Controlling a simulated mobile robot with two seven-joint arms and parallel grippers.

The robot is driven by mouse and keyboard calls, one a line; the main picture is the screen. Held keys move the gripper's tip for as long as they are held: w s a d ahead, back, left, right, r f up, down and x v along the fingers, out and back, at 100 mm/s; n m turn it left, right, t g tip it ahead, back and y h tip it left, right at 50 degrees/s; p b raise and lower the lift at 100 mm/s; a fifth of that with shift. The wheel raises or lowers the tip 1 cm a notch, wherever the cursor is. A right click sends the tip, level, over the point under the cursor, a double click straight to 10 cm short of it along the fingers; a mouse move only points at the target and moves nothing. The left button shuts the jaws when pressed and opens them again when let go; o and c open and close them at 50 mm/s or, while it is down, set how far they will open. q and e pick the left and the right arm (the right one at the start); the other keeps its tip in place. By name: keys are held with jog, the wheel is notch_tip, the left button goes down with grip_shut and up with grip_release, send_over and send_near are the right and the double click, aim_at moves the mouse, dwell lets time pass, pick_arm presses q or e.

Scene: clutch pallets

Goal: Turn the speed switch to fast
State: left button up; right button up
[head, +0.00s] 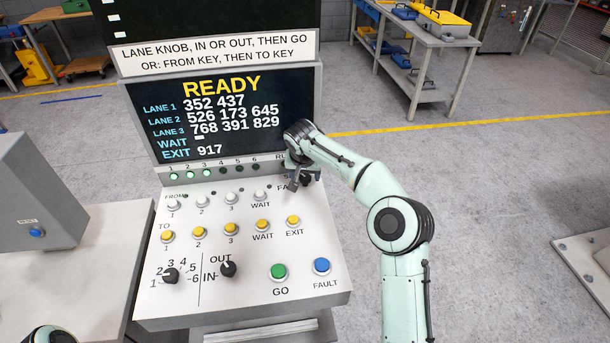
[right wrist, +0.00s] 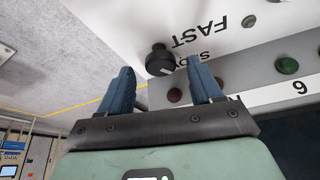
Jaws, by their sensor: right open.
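The speed switch is a black knob at the upper right of the sloped control panel. In the right wrist view the knob (right wrist: 159,60) shows between my two blue fingers, beside the printed words FAST and SLOW, which appear upside down. Its pointer seems to face the SLOW side, but this is hard to tell. My right gripper (head: 298,184) is over that corner in the head view and hides most of the switch and its labels. The fingers (right wrist: 161,78) are open, one on each side of the knob; contact is not visible. My left gripper is out of view.
The panel (head: 190,300) also holds white and yellow buttons, a numbered knob (head: 171,276), an IN/OUT knob (head: 228,269), a green GO button (head: 279,271) and a blue FAULT button (head: 321,266). The screen (head: 225,115) above reads READY. Open floor lies to the right.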

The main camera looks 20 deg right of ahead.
jog(key=shift+x, duration=0.8)
jog(key=shift+r, duration=0.1)
jog(key=c, duration=1)
jog(key=shift+c, duration=0.2)
jog(key=shift+n, duration=0.5)
jog(key=n, duration=0.2)
jog(key=n+y, duration=0.2)
jog(key=n, duration=0.1)
jog(key=shift+d+n+t, duration=0.25)
jog(key=shift+n+t, duration=0.05)
jog(key=n+y, duration=0.2)
jog(key=n, duration=0.3)
jog(key=shift+d, duration=0.15)
jog(key=shift+w+n+y, duration=0.1)
jog(key=shift+n+y, duration=0.2)
